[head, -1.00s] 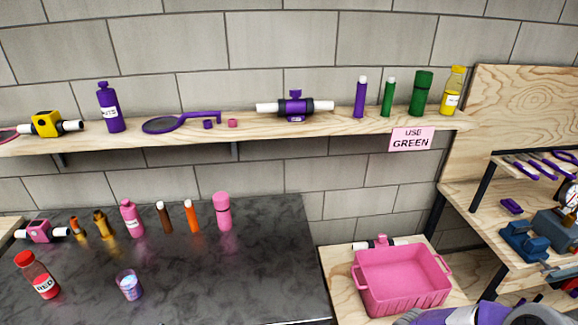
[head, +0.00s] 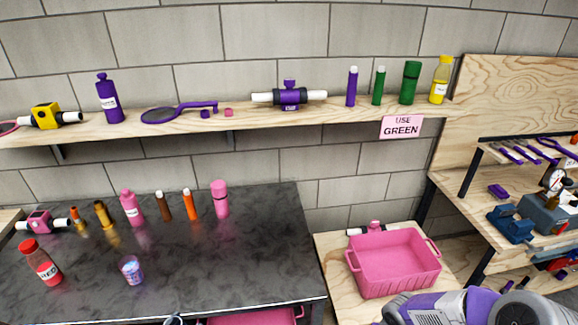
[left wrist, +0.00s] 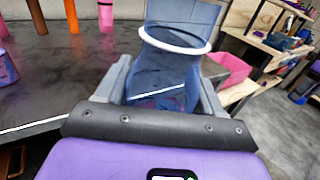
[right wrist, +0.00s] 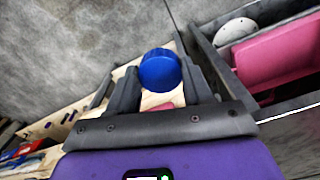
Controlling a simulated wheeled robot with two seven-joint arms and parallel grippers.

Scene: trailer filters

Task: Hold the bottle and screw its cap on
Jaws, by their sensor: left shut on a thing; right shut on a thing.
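My left gripper (left wrist: 160,90) is shut on a see-through blue bottle (left wrist: 168,70), one finger on each side of it. A white ring circles the bottle near its open-looking top. My right gripper (right wrist: 162,85) is shut on a round blue cap (right wrist: 160,69), held between its fingertips. The cap and the bottle do not show together in either wrist view, so I see them as apart. Neither gripper's fingers can be made out in the head view; only my purple and grey arm shows at the bottom right.
A dark worktop (head: 80,300) holds a red bottle (head: 43,265), a patterned cup (head: 131,270) and several tubes and bottles. A pink bin (head: 395,262) stands on a wooden shelf to the right.

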